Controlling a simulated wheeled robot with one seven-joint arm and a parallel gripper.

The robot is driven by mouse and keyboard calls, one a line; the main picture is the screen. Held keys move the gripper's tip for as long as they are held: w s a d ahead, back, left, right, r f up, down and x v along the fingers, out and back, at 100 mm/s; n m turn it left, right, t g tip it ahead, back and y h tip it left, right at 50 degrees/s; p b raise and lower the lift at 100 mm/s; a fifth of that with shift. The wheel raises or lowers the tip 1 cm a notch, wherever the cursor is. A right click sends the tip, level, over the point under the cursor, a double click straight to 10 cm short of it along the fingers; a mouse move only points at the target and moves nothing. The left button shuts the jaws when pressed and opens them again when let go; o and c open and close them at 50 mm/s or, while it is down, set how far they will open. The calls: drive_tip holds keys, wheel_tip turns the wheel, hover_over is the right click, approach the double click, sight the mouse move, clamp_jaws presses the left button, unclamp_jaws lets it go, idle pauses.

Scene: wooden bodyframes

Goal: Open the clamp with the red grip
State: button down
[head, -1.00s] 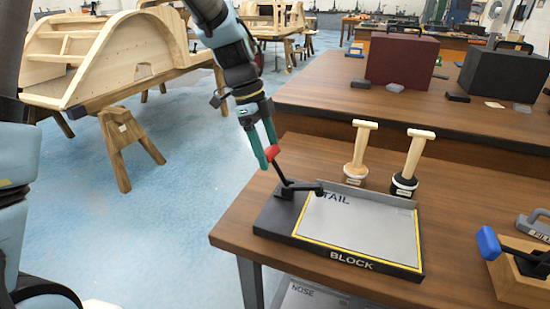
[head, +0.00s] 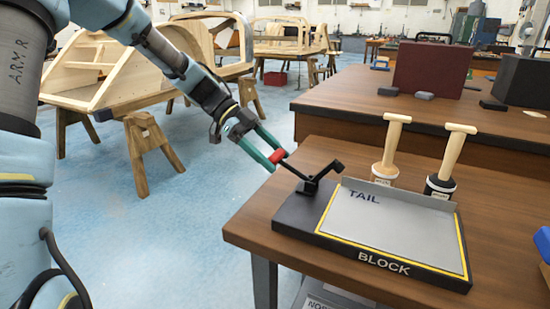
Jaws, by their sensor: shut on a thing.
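The clamp with the red grip stands at the back left corner of the dark board marked BLOCK (head: 383,263). Its black base and arm (head: 318,179) show in the head view, with the arm raised off the grey plate and slanting up to the right. Its black handle slants up to the left and ends in the red grip (head: 278,156). My gripper (head: 275,160) has its green fingers shut on the red grip, left of the clamp and past the table's left edge. The fingers partly cover the grip.
Two wooden-handled stamps, one with a pale base (head: 390,150) and one with a black base (head: 450,162), stand behind the board. A dark red box (head: 435,72) is on the far table (head: 350,102). Blue floor lies open at left.

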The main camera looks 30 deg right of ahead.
drive_tip(key=shift+w+a+f, duration=0.1)
drive_tip(key=shift+f, duration=0.1)
idle(0.4)
unclamp_jaws()
drive_tip(key=b+v, duration=0.1)
drive_tip(key=v, duration=0.9)
drive_tip(key=shift+w+a, duration=0.2)
drive_tip(key=shift+w, duration=0.2)
drive_tip(key=s+a+n+t+y+p, duration=0.1)
drive_tip(key=a+n+t+y+p, duration=0.1)
drive_tip(key=a+n, duration=0.7)
drive_tip(key=s+a+f+n+t+y+p, duration=0.1)
drive_tip(key=a+n+t+p, duration=0.3)
drive_tip(key=a+n, duration=0.6)
drive_tip(key=s+a+f+n+t+y+p, duration=0.1)
drive_tip(key=s+a+n+t+y+p, duration=0.1)
drive_tip(key=a+n, duration=0.7)
drive_tip(key=s+a+t+p, duration=0.1)
drive_tip(key=a+t, duration=0.1)
drive_tip(key=a, duration=0.1)
drive_tip(key=shift+s+a+t+y, duration=0.2)
drive_tip(key=shift+a+t+y, duration=0.1)
